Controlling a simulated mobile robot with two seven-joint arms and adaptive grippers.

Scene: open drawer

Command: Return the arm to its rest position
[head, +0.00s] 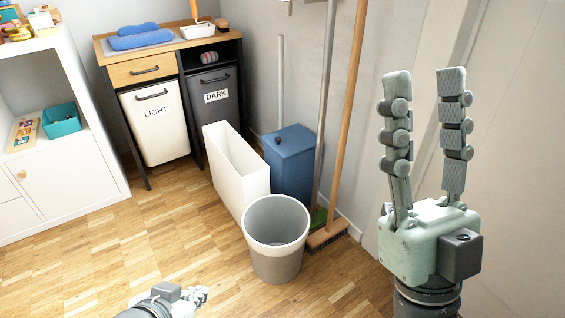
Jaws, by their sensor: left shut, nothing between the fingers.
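My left gripper (200,294) shows low at the bottom edge, left of the grey bin. It is shut and empty, with its fingers pointing right; most of its arm is out of the picture. My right gripper (424,78) stands upright at the right, close to the camera. Its two fingers point up with a clear gap between them, and nothing is held. The wooden drawer (138,70) of the laundry cabinet is at the back left, and its front looks flush with the cabinet. Neither gripper is near it.
A white shelf (62,178) stands left. The wooden floor (100,258) at front left is clear.

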